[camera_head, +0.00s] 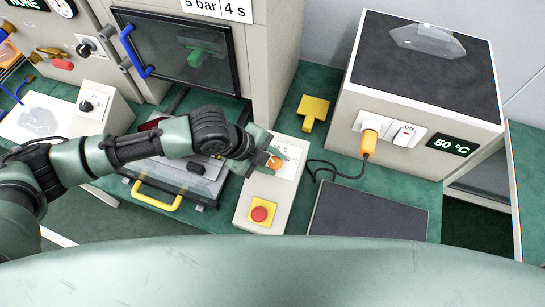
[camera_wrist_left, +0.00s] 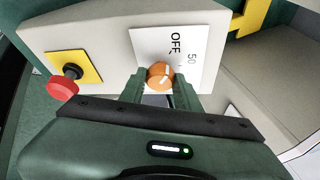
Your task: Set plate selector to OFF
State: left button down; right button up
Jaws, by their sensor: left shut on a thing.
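The plate selector is an orange round knob (camera_wrist_left: 159,75) on a white label panel (camera_wrist_left: 172,48) with "OFF" and "50" printed on it. My left gripper (camera_wrist_left: 158,82) is shut on the knob, one finger on each side. A white mark on the knob slants up and right in the left wrist view; I cannot tell exactly which label it meets. In the head view the knob (camera_head: 274,163) is partly hidden by my left gripper (camera_head: 268,157), on the pale control box (camera_head: 241,209). My right gripper is not in view.
A red emergency button on a yellow plate (camera_head: 262,212) sits on the same box. The heater unit (camera_head: 400,150) at right has an orange plug (camera_head: 369,139), an ON switch (camera_head: 405,134) and a display (camera_head: 451,145) reading 50 °C. A dark plate (camera_head: 368,212) lies beside the box.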

pick_arm(q)
jog(key=shift+n, duration=0.4)
jog(key=c, duration=1)
grip_release()
jog(key=b+v, duration=0.1)
jog(key=v, duration=0.7)
jog(key=shift+s+a+f, duration=0.1)
jog(key=shift+f, duration=0.05)
